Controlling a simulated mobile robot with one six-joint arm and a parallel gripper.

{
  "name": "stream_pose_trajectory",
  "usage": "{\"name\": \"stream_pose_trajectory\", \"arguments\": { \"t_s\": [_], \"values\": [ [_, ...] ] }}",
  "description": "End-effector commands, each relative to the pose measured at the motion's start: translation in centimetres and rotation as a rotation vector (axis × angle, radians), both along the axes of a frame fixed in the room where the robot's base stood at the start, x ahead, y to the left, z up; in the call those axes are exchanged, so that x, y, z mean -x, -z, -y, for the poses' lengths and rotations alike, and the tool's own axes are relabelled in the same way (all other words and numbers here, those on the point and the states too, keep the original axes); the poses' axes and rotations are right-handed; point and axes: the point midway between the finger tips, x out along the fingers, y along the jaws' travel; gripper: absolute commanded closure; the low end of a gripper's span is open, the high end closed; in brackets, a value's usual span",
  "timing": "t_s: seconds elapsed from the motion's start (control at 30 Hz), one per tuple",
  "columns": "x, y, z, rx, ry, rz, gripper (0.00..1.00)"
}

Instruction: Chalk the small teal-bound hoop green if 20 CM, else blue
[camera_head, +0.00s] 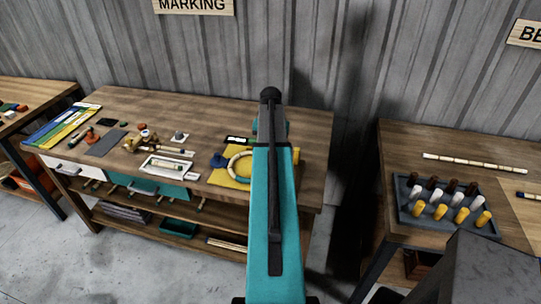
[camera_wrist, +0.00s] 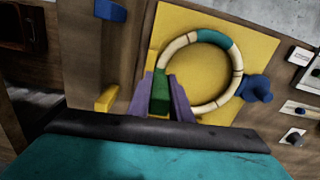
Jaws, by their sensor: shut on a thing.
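The hoop is a pale rattan ring (camera_wrist: 181,42) with a teal binding (camera_wrist: 213,38) at its upper right in the wrist view. It lies on a yellow mat (camera_wrist: 262,42). My gripper (camera_wrist: 163,98), with purple fingers, is shut on a green chalk (camera_wrist: 160,92) at the hoop's lower left. I cannot tell whether the chalk touches the hoop. A blue block (camera_wrist: 110,10) and a yellow block (camera_wrist: 106,97) lie left of the mat. In the head view the hoop (camera_head: 231,167) shows partly left of my arm, which hides my gripper.
A blue lobed object (camera_wrist: 256,88) sits beside the hoop. The marking bench (camera_head: 110,98) also holds a dark green-marked strip (camera_head: 238,140), a white tray (camera_head: 166,167) and small tools. A tray of several pegs (camera_head: 408,216) stands on the right bench.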

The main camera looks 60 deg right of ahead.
Motion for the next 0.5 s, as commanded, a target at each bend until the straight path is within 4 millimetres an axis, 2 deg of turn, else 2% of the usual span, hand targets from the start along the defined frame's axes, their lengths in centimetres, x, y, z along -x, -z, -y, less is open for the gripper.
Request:
{"name": "stream_pose_trajectory", "arguments": {
  "t_s": [0.5],
  "values": [
    [0.0,-2.6,0.0,0.001,0.000,0.000,0.96]
  ]
}}
